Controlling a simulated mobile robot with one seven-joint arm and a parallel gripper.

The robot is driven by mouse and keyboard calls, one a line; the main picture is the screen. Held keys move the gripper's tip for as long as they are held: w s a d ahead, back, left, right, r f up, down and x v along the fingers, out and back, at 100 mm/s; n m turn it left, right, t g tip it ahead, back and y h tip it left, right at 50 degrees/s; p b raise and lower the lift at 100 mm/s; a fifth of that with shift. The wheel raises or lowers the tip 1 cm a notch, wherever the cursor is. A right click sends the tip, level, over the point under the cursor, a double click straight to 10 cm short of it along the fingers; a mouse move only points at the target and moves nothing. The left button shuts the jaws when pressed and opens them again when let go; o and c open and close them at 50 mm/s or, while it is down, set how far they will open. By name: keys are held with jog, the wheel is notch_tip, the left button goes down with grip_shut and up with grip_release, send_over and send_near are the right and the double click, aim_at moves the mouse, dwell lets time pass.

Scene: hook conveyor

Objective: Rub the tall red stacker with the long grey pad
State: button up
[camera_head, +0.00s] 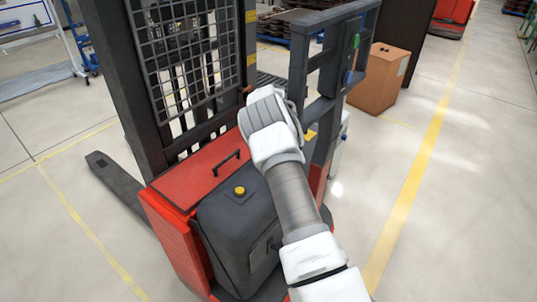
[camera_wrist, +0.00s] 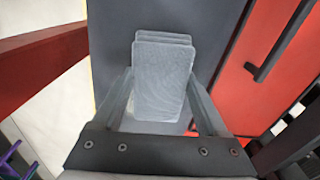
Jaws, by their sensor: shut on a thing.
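The tall red stacker (camera_head: 190,185) stands in the middle of the head view, with a black mast, a mesh guard, a dark grey cover and a black handle on its red top. Its red top also shows at the right of the wrist view (camera_wrist: 238,95). My gripper (camera_wrist: 161,82) is shut on the long grey pad (camera_wrist: 163,65), which sits between the two fingers. In the head view my arm reaches over the stacker's body near the mast, and my wrist hides the fingers and pad. Whether the pad touches the stacker cannot be told.
A yellow button (camera_head: 240,190) sits on the dark cover. A dark upright frame (camera_head: 325,75) rises right of my wrist. A brown box (camera_head: 378,78) stands behind at right. The floor with yellow lines is clear at the right and lower left.

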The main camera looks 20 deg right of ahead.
jog(key=shift+s+a+f, duration=0.1)
jog(key=shift+s+f, duration=0.1)
jog(key=shift+s, duration=0.75)
jog(key=shift+s+f, duration=0.2)
jog(key=shift+s, duration=0.7)
jog(key=shift+s+a+r, duration=0.25)
jog(key=shift+s+a, duration=0.5)
jog(key=shift+a, duration=0.2)
jog(key=shift+s+a, duration=0.3)
jog(key=shift+a, duration=0.5)
jog(key=shift+w+a+r, duration=0.1)
jog(key=shift+r, duration=0.05)
jog(key=shift+r, duration=0.25)
jog(key=shift+w+r+p, duration=0.1)
jog(key=shift+r+p, duration=1.6)
jog(key=shift+r, duration=1.1)
